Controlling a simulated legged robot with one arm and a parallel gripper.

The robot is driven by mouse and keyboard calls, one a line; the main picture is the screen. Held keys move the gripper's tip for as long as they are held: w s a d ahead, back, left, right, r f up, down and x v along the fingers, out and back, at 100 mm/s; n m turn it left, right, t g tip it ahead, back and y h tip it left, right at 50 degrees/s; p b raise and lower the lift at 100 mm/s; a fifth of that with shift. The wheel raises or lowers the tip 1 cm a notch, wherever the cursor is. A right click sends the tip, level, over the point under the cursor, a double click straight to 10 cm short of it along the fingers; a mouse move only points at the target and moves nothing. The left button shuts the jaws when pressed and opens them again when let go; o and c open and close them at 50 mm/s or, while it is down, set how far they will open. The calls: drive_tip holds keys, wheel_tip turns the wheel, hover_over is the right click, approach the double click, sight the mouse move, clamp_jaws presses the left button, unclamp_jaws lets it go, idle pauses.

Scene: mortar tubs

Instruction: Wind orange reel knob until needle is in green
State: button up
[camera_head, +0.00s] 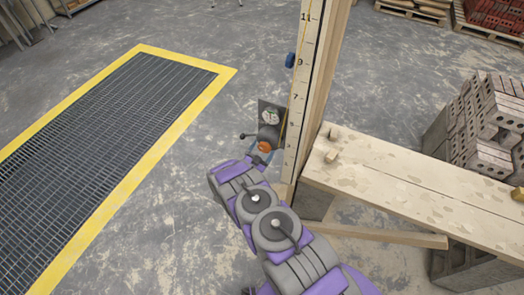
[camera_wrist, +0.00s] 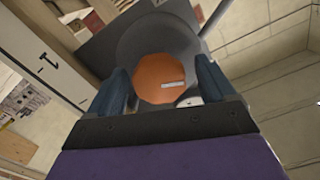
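The orange reel knob (camera_wrist: 160,73) is a many-sided disc with a small pale mark, in front of a dark round reel body (camera_wrist: 150,38). My gripper (camera_wrist: 164,82) has its two blue fingers on either side of the knob, and the knob fills the gap between them. In the head view the knob (camera_head: 264,147) shows at the end of my arm, low on the post. A dial gauge (camera_head: 270,116) with some green and red sits on a dark plate just above the knob. Its needle is too small to read.
A wooden post with a numbered scale (camera_head: 297,92) rises beside the reel, with a blue slider (camera_head: 290,60) on it. A plank bench (camera_head: 410,185) stands to the right, with concrete blocks (camera_head: 490,115) beyond. A yellow-edged floor grate (camera_head: 222,74) lies left.

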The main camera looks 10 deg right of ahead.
drive_tip(key=shift+o, duration=0.3)
drive_tip(key=shift+r, duration=0.1)
drive_tip(key=shift+s, duration=0.1)
drive_tip(key=shift+s+a, duration=0.2)
drive_tip(key=shift+s, duration=0.05)
drive_tip(key=p+v, duration=0.2)
drive_tip(key=v, duration=1.4)
drive_tip(key=shift+s+a, duration=0.25)
drive_tip(key=w+d+b, duration=0.3)
drive_tip(key=w, duration=0.2)
drive_tip(key=w+d+n+b, duration=0.1)
drive_tip(key=w+d+b, duration=0.3)
drive_tip(key=w+d+n+b, duration=0.1)
drive_tip(key=w+d+b, duration=0.3)
drive_tip(key=w, duration=0.1)
drive_tip(key=shift+w, duration=0.3)
